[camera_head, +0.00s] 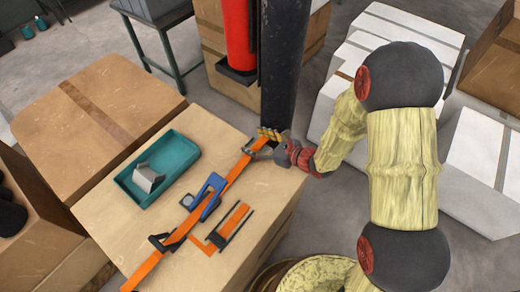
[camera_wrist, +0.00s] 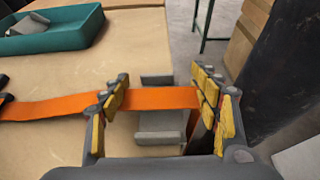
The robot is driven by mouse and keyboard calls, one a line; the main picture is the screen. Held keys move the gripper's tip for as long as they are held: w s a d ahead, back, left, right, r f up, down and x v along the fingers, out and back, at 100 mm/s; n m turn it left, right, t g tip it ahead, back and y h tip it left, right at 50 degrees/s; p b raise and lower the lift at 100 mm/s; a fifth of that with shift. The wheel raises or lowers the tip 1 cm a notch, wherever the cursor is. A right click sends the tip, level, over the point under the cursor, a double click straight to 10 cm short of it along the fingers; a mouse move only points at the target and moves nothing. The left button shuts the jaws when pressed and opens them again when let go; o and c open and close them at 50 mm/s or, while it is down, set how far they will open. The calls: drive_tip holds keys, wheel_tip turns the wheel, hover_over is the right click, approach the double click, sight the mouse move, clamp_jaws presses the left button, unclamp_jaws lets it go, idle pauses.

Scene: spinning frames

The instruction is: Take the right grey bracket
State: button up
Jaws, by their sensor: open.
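The right grey bracket (camera_wrist: 160,137) shows in the wrist view between my fingers, with one grey plate on each side of an orange strap (camera_wrist: 155,98). In the head view my gripper largely hides it. My gripper (camera_head: 270,138) is at the right end of the strap, over the box edge. In the wrist view my gripper (camera_wrist: 160,88) is open, one yellow-padded finger left of the bracket and one right. I cannot tell whether either finger touches it. Another grey bracket (camera_head: 149,178) lies in a teal tray (camera_head: 185,150) at the left.
The strap runs diagonally across a cardboard box (camera_head: 110,215). A blue buckle (camera_head: 207,197), a dark clip (camera_head: 160,243) and a smaller orange strap piece (camera_head: 233,220) are along it. A dark post (camera_head: 284,70) stands just behind my gripper.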

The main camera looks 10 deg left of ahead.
drive_tip(key=shift+w+a+f, duration=0.25)
drive_tip(key=shift+w+a, duration=0.1)
drive_tip(key=shift+a, duration=0.25)
drive_tip(key=shift+c, duration=0.7)
drive_tip(key=c, duration=1.1)
drive_tip(key=shift+c, duration=0.2)
